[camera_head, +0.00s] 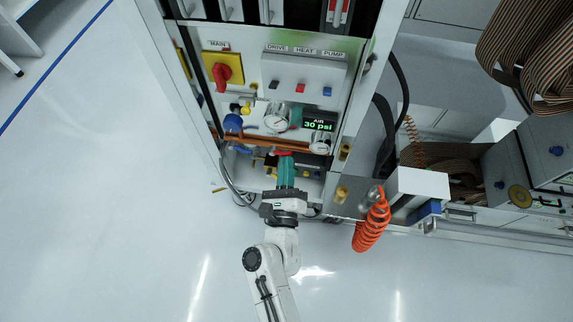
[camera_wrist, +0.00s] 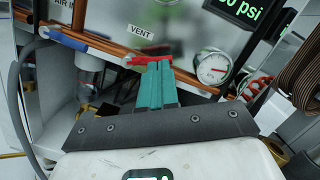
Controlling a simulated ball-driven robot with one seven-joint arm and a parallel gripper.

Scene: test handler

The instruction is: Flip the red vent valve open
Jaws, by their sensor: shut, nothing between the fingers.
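The red vent valve handle (camera_head: 283,152) sits at the copper pipe in the lower part of the cabinet. In the wrist view the red handle (camera_wrist: 148,60) lies roughly crosswise just beyond the fingertips, below the VENT label (camera_wrist: 141,32). My gripper (camera_head: 286,161) has teal fingers, pressed together with nothing between them. The closed fingers (camera_wrist: 157,68) point at the handle and partly overlap it in the picture. I cannot tell whether they touch it. The valve body is mostly hidden behind the fingers.
A copper pipe (camera_head: 240,140) runs across the cabinet front. Above are gauges (camera_head: 276,116), a green air display reading 30 psi (camera_head: 319,124) and a red MAIN switch (camera_head: 222,76). An orange coiled hose (camera_head: 372,229) hangs at right. Open floor (camera_head: 120,220) lies left.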

